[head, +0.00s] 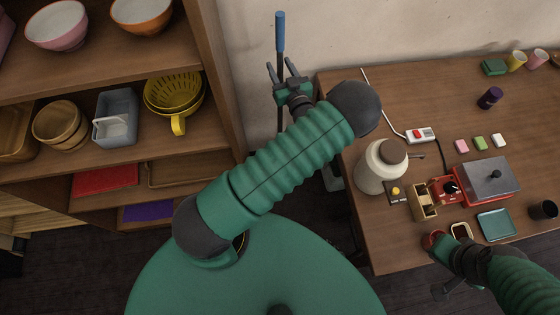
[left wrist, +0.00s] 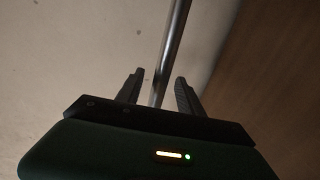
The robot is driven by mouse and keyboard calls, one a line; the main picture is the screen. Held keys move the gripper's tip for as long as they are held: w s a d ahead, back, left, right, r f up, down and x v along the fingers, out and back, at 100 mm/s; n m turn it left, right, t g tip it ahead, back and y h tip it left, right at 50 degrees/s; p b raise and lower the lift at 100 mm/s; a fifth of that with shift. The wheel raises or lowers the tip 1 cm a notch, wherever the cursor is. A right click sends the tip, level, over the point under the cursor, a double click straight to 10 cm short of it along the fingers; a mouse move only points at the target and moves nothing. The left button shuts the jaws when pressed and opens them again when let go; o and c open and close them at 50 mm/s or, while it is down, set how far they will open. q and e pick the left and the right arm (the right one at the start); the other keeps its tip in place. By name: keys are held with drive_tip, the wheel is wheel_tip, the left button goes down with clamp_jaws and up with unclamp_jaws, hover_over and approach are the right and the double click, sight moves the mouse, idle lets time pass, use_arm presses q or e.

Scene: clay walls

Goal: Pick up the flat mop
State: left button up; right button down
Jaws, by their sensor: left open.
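The flat mop stands upright near the pale wall, between the shelf and the table. Its blue grip (head: 280,31) and part of its dark pole show in the head view; its lower end is hidden behind my arm. My left gripper (head: 284,72) is open at the pole. In the left wrist view the metallic pole (left wrist: 175,45) runs between the two open fingers (left wrist: 158,90), with gaps at the sides. My right gripper (head: 438,243) is at the table's front edge by a red item; its fingers are unclear.
A wooden shelf (head: 222,75) with bowls, a yellow colander (head: 173,95) and a grey bin (head: 115,118) stands on the left. The wooden table (head: 440,90) on the right holds a cream jug (head: 380,170), a red-and-grey box (head: 487,180) and small items.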

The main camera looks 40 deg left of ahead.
use_arm(q)
drive_tip(key=x, duration=0.3)
drive_tip(key=shift+w+a, duration=0.1)
drive_tip(key=shift+w, duration=0.05)
clamp_jaws()
drive_tip(key=shift+r, duration=0.1)
